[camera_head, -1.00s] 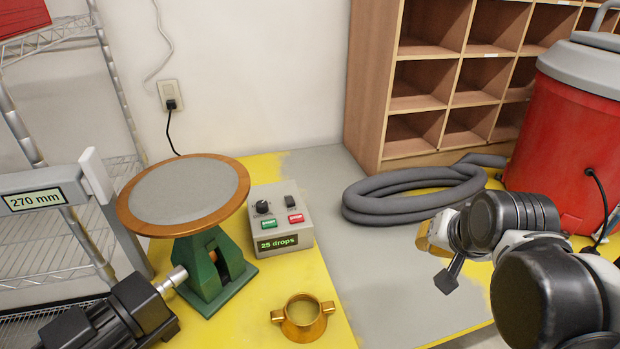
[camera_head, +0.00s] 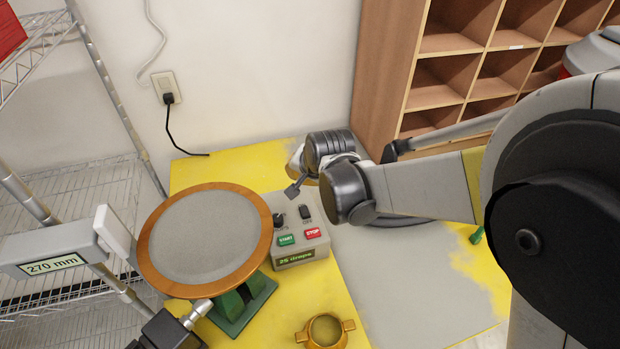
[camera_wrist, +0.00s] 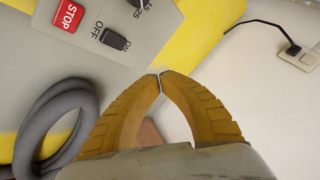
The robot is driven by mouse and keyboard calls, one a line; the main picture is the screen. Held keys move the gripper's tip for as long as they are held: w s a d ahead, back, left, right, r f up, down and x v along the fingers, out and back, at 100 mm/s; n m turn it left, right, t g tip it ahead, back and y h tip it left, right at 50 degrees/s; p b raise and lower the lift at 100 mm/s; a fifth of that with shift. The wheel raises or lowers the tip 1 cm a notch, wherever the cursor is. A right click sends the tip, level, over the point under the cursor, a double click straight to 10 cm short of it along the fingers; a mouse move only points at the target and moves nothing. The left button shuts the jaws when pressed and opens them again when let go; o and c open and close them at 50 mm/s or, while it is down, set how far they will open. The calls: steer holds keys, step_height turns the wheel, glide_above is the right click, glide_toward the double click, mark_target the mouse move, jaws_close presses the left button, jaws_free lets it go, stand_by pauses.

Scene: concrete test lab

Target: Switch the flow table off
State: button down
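The flow table (camera_head: 205,240) is a round grey disc with a copper rim on a green stand. Its grey control box (camera_head: 300,258) stands to its right, with a black knob, a green START button (camera_head: 286,240), a red STOP button (camera_head: 312,233) and a lit "25 drops" display. A black rocker switch (camera_head: 305,212) marked ON and OFF also shows in the wrist view (camera_wrist: 114,39). My gripper (camera_wrist: 160,76) is empty, its yellow fingertips together, apart from the switch in the picture. In the head view it is above and behind the box, its fingers mostly hidden.
A brass ring mould (camera_head: 325,331) lies in front of the box. A grey hose (camera_wrist: 55,120) lies near a wooden pigeonhole shelf (camera_head: 440,75). A gauge reading 270 mm (camera_head: 53,264) and a wire rack (camera_head: 65,190) stand left. A plugged cable hangs on the wall.

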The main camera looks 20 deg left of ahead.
mark_target(301, 208)
steer(key=shift+s, duration=0.1)
stand_by(0.3)
steer(key=f+b, duration=0.3)
steer(key=f, duration=0.2)
steer(key=f+b, duration=0.2)
steer(key=f, duration=0.1)
steer(key=shift+s+d+b, duration=0.3)
steer(key=shift+s+d, duration=0.05)
steer(key=shift+s, duration=0.05)
steer(key=shift+s+d+f+b, duration=0.1)
steer(key=shift+f+b, duration=0.25)
stand_by(0.8)
